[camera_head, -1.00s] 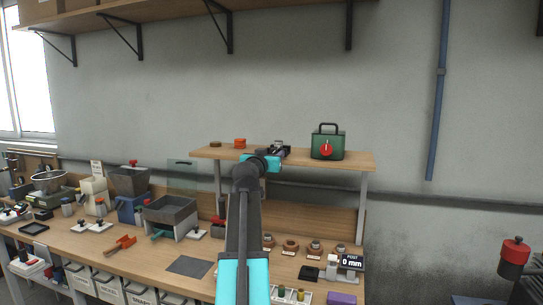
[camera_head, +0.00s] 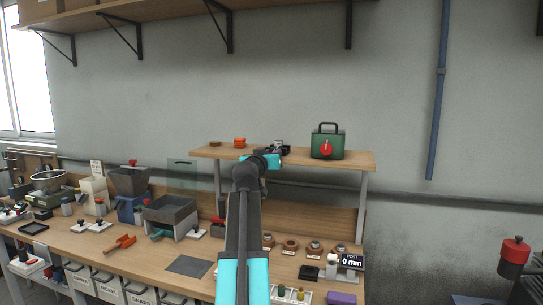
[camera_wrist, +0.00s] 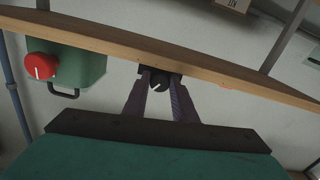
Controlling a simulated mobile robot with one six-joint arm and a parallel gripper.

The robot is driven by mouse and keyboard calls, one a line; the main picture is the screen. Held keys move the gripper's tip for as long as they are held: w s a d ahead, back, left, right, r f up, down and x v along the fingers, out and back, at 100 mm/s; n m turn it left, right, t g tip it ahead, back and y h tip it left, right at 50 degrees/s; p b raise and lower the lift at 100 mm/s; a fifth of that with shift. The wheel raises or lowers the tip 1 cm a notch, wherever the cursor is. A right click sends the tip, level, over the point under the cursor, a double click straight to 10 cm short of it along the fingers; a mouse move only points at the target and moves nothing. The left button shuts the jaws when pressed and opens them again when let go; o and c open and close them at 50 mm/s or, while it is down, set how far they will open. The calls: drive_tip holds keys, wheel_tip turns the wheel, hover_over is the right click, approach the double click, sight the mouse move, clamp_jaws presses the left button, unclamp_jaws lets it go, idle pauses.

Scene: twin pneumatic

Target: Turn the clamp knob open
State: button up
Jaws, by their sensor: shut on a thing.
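A small black knob (camera_wrist: 160,82) with a pale notch shows between my fingertips in the wrist view, at the edge of the raised wooden shelf. I take it for the clamp knob. My gripper (camera_wrist: 160,76) is shut on it, one finger on each side. In the head view, my gripper (camera_head: 282,151) is at the shelf's front edge, left of the green box. Dark clamp parts (camera_head: 280,144) show just behind it. The knob itself is hidden there by my gripper, and its turn angle is hard to read.
A green box (camera_head: 327,142) with a red dial and black handle stands right of my gripper on the raised shelf (camera_head: 352,162). An orange block (camera_head: 240,142) sits to the left. Several bench items stand below, including a display (camera_head: 351,262) reading 0 mm.

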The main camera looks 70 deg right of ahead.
drive_tip(key=o, duration=1)
drive_tip(key=shift+o, duration=0.2)
drive_tip(key=shift+a, duration=0.15)
drive_tip(key=a+b, duration=0.2)
drive_tip(key=a, duration=1.1)
drive_tip(key=shift+s+a, duration=0.3)
drive_tip(key=shift+s, duration=0.15)
